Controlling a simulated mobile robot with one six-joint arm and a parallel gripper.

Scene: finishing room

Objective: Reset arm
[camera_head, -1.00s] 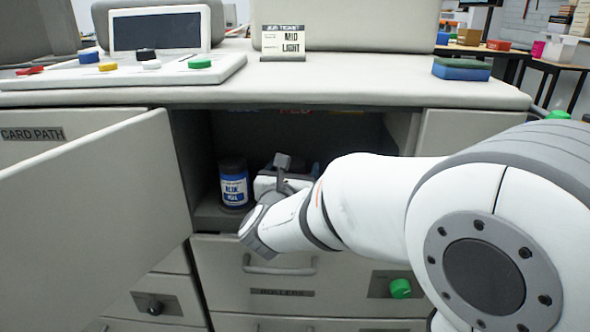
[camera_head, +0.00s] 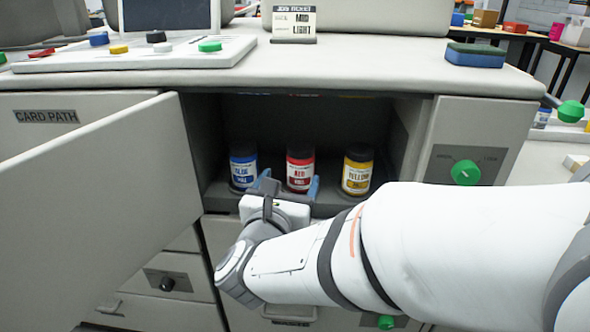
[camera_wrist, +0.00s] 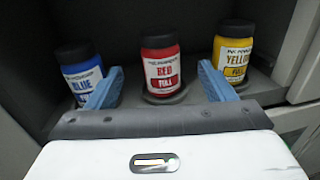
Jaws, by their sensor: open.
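My gripper (camera_head: 289,186) is open, its two blue fingers spread in front of the cabinet's open compartment. The wrist view shows the fingers (camera_wrist: 160,88) apart, with a red jar (camera_wrist: 161,68) standing beyond the gap between them; I see nothing held. In the head view, the red jar (camera_head: 300,169) stands upright between a blue jar (camera_head: 243,167) and a yellow jar (camera_head: 357,171) on the compartment floor. The blue jar (camera_wrist: 84,74) and yellow jar (camera_wrist: 232,52) also show in the wrist view, partly behind the fingers. The jar labels read FULL.
An open door (camera_head: 90,195) stands out at the left of the compartment. A green knob (camera_head: 465,172) is on the panel at right. The countertop (camera_head: 350,62) above carries a job ticket (camera_head: 293,22), a blue-green block (camera_head: 475,54) and a control panel (camera_head: 120,58).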

